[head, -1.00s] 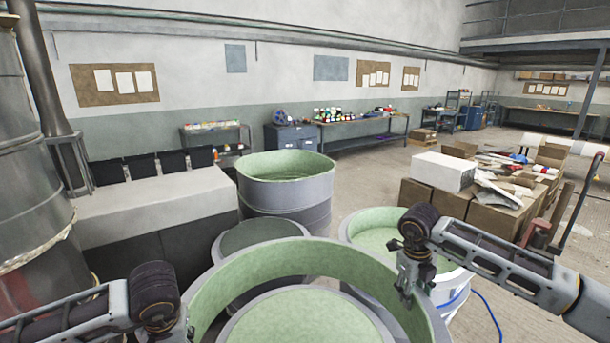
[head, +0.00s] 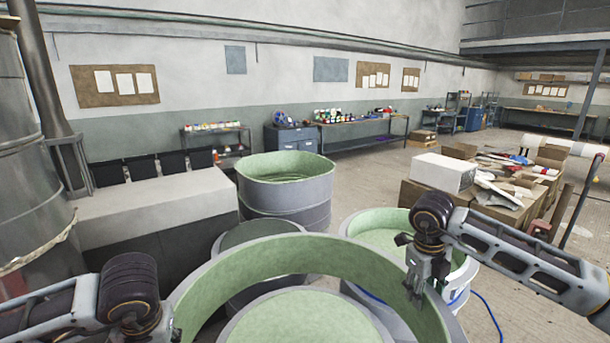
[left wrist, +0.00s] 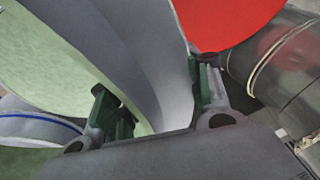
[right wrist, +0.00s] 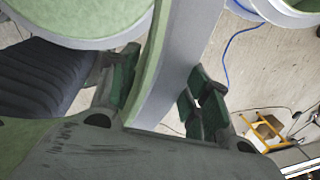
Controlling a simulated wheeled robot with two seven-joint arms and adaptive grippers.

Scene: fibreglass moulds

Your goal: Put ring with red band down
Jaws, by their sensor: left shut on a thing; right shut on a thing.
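A large round ring (head: 300,256), grey outside and pale green inside, fills the lower middle of the head view. Its near side is cut off by the frame, and I see no red band on the part that shows. My left gripper (left wrist: 155,105) is shut on the ring wall (left wrist: 140,55), with a finger on each side. My right gripper (head: 417,284) is shut on the ring's right wall, which also passes between its fingers in the right wrist view (right wrist: 165,70). The ring looks about level, above a grey-rimmed mould with a green top (head: 305,322).
A green-lined tub (head: 379,228) stands right of the ring, with a blue hose (head: 492,320) on the floor. A taller tub (head: 285,202) and a lower round mould (head: 262,233) stand behind. A red round surface (left wrist: 225,20) shows in the left wrist view. Boxes (head: 425,195) stand right.

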